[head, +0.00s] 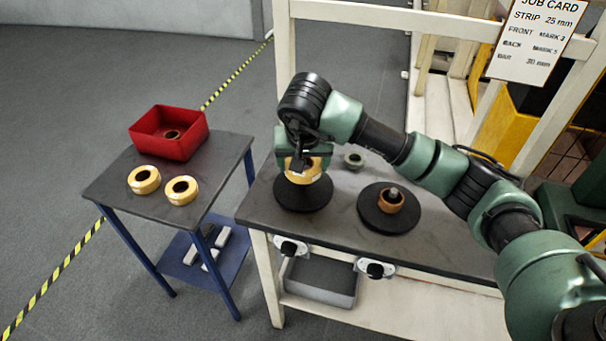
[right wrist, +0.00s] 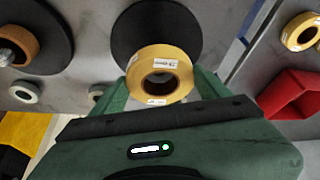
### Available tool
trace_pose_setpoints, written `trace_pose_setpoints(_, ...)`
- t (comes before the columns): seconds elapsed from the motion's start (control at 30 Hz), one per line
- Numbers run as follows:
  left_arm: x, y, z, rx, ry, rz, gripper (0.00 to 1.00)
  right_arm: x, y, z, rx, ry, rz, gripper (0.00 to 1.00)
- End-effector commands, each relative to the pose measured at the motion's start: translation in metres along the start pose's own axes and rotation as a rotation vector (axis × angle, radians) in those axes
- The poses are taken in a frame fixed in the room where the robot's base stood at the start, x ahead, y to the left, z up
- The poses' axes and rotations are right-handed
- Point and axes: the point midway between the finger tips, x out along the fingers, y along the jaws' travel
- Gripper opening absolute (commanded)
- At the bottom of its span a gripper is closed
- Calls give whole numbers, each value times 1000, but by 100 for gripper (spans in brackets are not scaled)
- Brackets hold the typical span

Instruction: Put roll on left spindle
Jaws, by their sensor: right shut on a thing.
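My right gripper (head: 302,160) is shut on a yellow roll (head: 307,172) with white labels, above the left spindle's black disc (head: 303,195). In the right wrist view the roll (right wrist: 160,75) sits between the green fingers in front of the black disc (right wrist: 156,32). The roll hides the left spindle's post, so I cannot tell whether the post is inside its hole. The right spindle's black disc (head: 375,215) carries a brown-orange roll (head: 391,200) around a grey post. My left gripper is not in view.
Two yellow rolls (head: 144,180) (head: 181,190) lie on the side table (head: 110,192) beside a red bin (head: 159,146) holding a roll. A small grey-green ring (head: 354,159) lies on the bench (head: 330,220) behind the discs. A job card (head: 540,45) hangs at the upper right.

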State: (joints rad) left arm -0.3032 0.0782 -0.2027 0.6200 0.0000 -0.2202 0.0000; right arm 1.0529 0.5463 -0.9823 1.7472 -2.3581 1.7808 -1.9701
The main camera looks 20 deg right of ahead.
Motion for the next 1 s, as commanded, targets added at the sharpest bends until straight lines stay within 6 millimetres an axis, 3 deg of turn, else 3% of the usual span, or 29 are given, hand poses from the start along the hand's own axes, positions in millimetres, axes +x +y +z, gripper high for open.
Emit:
trace_pose_setpoints(0.43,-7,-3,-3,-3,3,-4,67,42,0,18,0,-2,1,33)
trace_pose_setpoints(0.83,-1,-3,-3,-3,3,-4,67,49,0,20,-1,2,0,33)
trace_pose_setpoints(0.87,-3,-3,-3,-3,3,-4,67,48,0,20,-1,1,0,84)
trace_pose_setpoints(0.9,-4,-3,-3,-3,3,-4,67,48,0,19,-1,1,0,95)
trace_pose_setpoints(1.0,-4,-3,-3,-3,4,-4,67,48,0,19,-1,1,0,97)
